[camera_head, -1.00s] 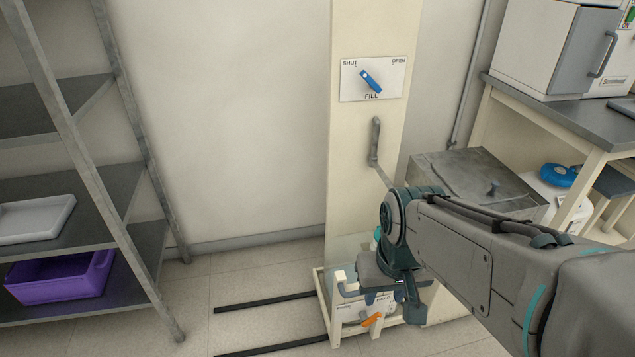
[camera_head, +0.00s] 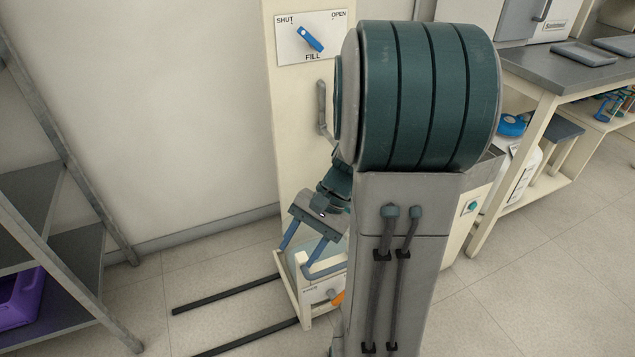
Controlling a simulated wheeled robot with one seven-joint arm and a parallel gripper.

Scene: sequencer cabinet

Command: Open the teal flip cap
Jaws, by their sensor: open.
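I cannot make out the teal flip cap for certain; my arm covers much of the middle of the view. My gripper (camera_head: 297,258) hangs at the foot of the cream column, its two blue fingers apart with nothing seen between them. It is over the low cream carriage (camera_head: 308,308), which has a clear panel at its back and an orange lever (camera_head: 337,297) on its front. A small teal round part (camera_head: 470,207) sits on a white plate on the cream cabinet side, right of my arm.
A FILL panel with a blue knob (camera_head: 310,38) and a grey handle (camera_head: 323,110) are on the column. Dark floor rails (camera_head: 225,295) run left from the carriage. A grey shelf rack (camera_head: 60,170) stands left, a bench (camera_head: 560,75) right.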

